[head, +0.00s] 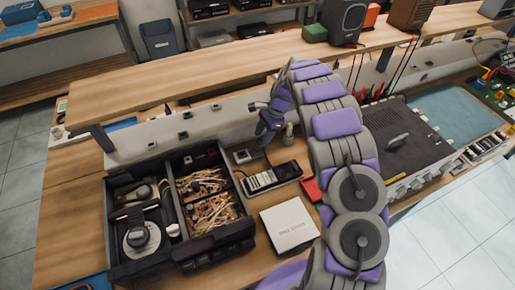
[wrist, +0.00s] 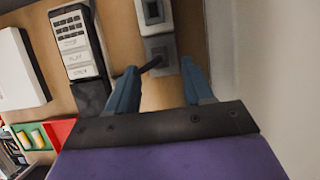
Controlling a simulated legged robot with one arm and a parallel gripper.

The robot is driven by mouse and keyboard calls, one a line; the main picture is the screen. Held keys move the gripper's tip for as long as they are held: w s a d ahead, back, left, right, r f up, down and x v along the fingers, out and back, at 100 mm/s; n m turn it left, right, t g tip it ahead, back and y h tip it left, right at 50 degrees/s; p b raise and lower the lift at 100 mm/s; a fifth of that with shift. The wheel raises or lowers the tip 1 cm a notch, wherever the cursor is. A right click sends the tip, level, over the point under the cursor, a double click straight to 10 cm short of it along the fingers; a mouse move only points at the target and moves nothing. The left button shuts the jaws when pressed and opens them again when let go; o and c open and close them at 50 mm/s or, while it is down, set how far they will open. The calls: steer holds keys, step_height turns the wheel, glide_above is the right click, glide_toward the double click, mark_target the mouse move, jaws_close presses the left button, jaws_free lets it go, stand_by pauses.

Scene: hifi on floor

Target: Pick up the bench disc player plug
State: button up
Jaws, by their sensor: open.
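My gripper (head: 266,132) reaches down beside the backboard at the rear of the bench. In the wrist view its two blue fingers (wrist: 160,68) are apart with nothing held between them. A small grey square block (wrist: 160,52) with a short dark stub or lead lies just beyond the fingertips, roughly between them. It looks like the plug, but I cannot be sure. A second grey square piece (wrist: 152,12) is farther along. In the head view a small grey block (head: 242,156) sits on the bench left of the gripper; the plug itself is unclear there.
A keypad device (head: 272,178) lies in front of the gripper, with a white box (head: 289,225) nearer. The pale backboard (head: 140,152) rises close by, under a wooden shelf (head: 200,72). Electronic equipment (head: 400,145) stands right.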

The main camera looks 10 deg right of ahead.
mark_target(258, 143)
steer(key=b+x, duration=0.1)
steer(key=x, duration=0.4)
steer(key=shift+a+f+b, duration=0.1)
steer(key=shift+b, duration=0.3)
jaws_close()
